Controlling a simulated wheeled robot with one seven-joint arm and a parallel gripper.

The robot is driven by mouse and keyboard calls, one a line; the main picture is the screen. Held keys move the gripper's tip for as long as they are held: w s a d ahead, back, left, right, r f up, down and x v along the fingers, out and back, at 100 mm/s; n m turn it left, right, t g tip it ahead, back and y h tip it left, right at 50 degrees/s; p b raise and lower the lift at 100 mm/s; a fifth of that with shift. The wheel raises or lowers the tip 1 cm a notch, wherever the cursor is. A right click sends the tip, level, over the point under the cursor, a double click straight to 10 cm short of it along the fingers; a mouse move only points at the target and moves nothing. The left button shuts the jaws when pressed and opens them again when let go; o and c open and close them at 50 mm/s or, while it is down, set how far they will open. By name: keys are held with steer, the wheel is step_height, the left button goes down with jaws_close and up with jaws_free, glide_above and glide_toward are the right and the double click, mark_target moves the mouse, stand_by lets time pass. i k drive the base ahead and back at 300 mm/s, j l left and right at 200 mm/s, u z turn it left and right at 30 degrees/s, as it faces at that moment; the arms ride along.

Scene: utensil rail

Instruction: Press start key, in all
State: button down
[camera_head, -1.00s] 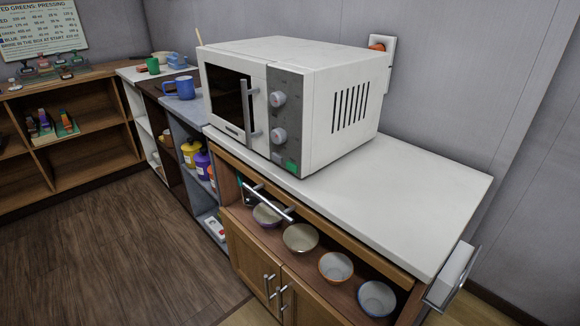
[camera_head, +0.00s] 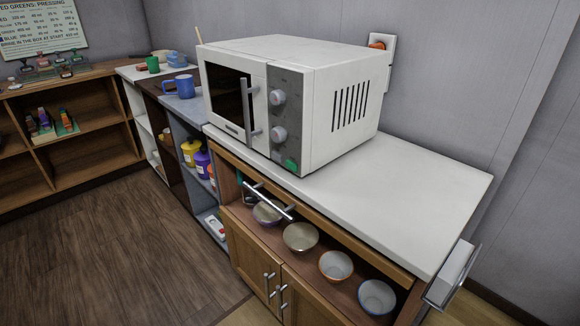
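A white microwave (camera_head: 345,95) stands on the white counter (camera_head: 420,200), its door shut. Its grey control panel (camera_head: 283,122) carries two round knobs, an upper one (camera_head: 278,97) and a lower one (camera_head: 280,134). A green key (camera_head: 291,164) sits at the bottom of the panel and is fully in sight. Any label on it is too small to read. My gripper is not in view, and nothing is seen touching the key.
Several bowls (camera_head: 300,237) stand in the open shelf below the counter. A metal bar handle (camera_head: 268,200) juts out in front of it. A blue mug (camera_head: 180,87) stands left of the microwave. The counter right of the microwave is clear, and wooden floor (camera_head: 110,250) lies open at left.

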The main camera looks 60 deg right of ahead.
mark_target(294, 167)
steer(key=k+z, duration=0.35)
steer(key=k, duration=0.65)
